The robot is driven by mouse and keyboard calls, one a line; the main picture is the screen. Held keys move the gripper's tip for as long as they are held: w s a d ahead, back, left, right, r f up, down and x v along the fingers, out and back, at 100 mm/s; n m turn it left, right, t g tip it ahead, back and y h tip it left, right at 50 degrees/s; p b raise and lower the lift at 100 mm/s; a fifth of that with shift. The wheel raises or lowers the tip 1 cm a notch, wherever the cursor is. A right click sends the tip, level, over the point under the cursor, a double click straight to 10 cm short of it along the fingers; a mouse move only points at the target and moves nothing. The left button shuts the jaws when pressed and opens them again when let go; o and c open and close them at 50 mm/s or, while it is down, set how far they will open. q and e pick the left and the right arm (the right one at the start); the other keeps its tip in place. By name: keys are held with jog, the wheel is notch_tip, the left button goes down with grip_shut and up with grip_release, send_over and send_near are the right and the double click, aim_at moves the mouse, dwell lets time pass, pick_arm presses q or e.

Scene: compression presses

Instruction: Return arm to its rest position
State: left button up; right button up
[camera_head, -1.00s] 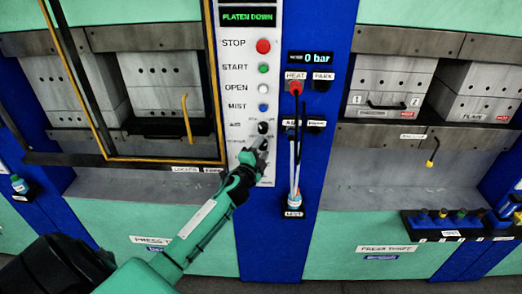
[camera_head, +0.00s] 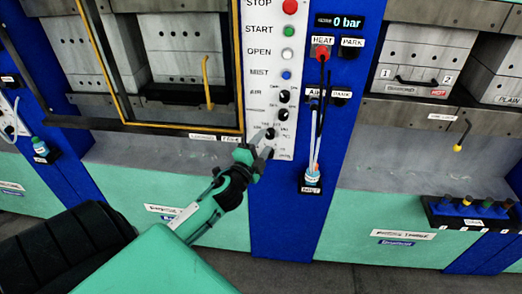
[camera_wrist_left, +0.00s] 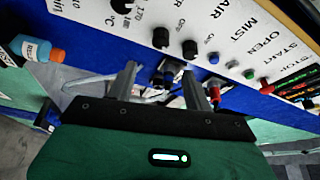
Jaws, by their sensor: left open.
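My left gripper (camera_head: 262,150) is in front of the lower end of the white control panel (camera_head: 262,90), close to the lower knobs. In the left wrist view its two grey fingers (camera_wrist_left: 160,82) are apart. A dark knob with blue (camera_wrist_left: 168,76) shows in the gap between them; I cannot tell whether a finger touches it. Nothing is held. My left arm reaches up from the lower left of the head view. The right gripper is not in view.
The left press has an orange-yellow frame (camera_head: 160,128) and a hooked yellow handle (camera_head: 207,85). A black rack (camera_head: 475,213) with several coloured tops is at the right. Grey ledges lie below both presses.

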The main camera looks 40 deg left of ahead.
pick_arm(q)
jog(key=shift+s, duration=0.35)
dwell(0.3)
